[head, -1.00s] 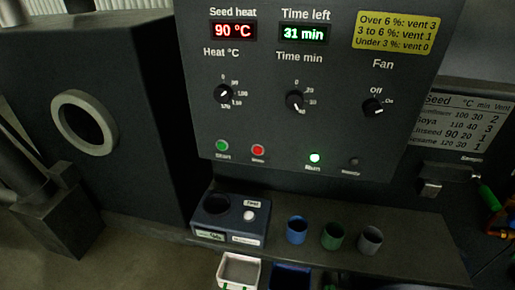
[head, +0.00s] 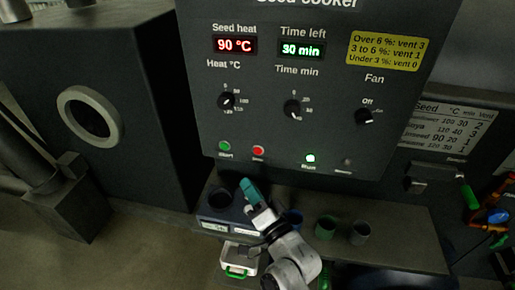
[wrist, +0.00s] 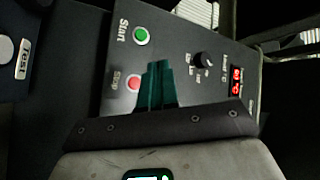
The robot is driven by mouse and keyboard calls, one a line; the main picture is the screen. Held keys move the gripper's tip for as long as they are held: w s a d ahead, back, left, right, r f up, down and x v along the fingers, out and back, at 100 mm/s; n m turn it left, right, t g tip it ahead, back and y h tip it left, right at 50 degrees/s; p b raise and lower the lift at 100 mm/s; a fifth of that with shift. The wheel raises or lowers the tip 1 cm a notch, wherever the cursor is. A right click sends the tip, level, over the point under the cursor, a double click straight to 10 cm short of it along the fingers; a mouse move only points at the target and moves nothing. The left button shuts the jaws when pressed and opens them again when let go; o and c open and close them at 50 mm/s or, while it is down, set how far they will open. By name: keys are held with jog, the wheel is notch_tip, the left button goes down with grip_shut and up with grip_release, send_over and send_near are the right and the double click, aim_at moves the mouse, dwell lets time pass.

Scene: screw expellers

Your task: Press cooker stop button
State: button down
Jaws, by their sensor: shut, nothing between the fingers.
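The red stop button (head: 258,151) sits low on the dark seed cooker panel (head: 330,130), right of the green start button (head: 225,146). In the wrist view the stop button (wrist: 133,83) is beside the teal fingertips, labelled Stop, and the start button (wrist: 141,35) is above it. My gripper (head: 248,188) is shut and empty, below the stop button in the head view. In the wrist view its fingers (wrist: 157,85) point toward the panel and partly cover it. Whether they touch the panel cannot be told.
The displays read 90 °C and 30 min. A dark tester box (head: 208,226) and several cups, including a green one (head: 325,228), stand on the shelf (head: 405,252) below.

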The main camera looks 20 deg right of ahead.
aim_at(258, 151)
dwell(0.3)
jog(key=w+d+b, duration=0.5)
jog(key=w+b, duration=0.2)
jog(key=b, duration=0.3)
jog(key=shift+w+d, duration=0.1)
jog(key=shift+d, duration=0.05)
dwell(2.0)
jog(key=shift+w+d+b, duration=0.2)
jog(key=shift+w+b, duration=0.1)
jog(key=shift+w+d+b, duration=0.25)
jog(key=shift+w+b, duration=0.1)
jog(key=shift+b, duration=0.05)
dwell(0.8)
jog(key=shift+s, duration=0.1)
jog(key=shift+s+a+p, duration=0.45)
jog(key=shift+s+p, duration=0.15)
jog(key=shift+p, duration=0.1)
